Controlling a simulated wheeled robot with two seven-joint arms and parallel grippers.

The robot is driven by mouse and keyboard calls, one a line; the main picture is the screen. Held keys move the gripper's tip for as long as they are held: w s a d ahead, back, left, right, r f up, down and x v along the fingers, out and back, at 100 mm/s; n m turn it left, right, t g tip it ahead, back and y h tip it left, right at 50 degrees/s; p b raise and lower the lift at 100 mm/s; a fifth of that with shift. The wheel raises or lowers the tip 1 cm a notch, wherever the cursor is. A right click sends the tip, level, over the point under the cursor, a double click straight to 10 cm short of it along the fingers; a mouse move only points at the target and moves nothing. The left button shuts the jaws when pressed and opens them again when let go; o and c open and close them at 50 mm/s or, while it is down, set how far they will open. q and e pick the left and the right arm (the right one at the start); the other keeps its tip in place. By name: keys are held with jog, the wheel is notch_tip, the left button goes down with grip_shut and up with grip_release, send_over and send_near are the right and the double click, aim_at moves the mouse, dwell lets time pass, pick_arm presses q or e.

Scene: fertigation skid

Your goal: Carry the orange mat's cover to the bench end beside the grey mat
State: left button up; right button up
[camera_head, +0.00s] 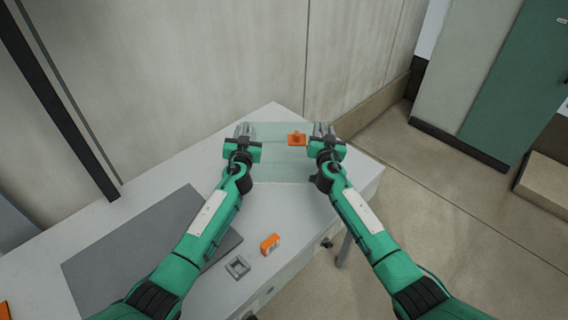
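A clear, greenish see-through cover (280,171) is at the far right end of the pale bench, between my two grippers. My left gripper (243,129) is at its left side and my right gripper (323,129) is at its right side. Both sets of fingers point away from me. Whether they are shut on the cover's edges or only beside them is too small to tell. A small orange piece with a knob (297,139) shows near the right gripper, at the cover's far part. The grey mat (135,247) lies flat at the left of the bench, partly behind my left arm.
An orange block (270,244) and a grey square ring (237,267) lie on the bench (315,220) between my arms. A wall stands behind the bench. A green cabinet (500,95) stands far right. An orange corner (4,311) shows at the lower left edge.

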pick_arm(q)
jog(key=shift+s, duration=0.3)
pick_arm(e)
jog(key=shift+f, duration=0.1)
pick_arm(q)
jog(key=s, duration=1.1)
jog(key=shift+s, duration=0.2)
pick_arm(e)
jog(key=s, duration=1.2)
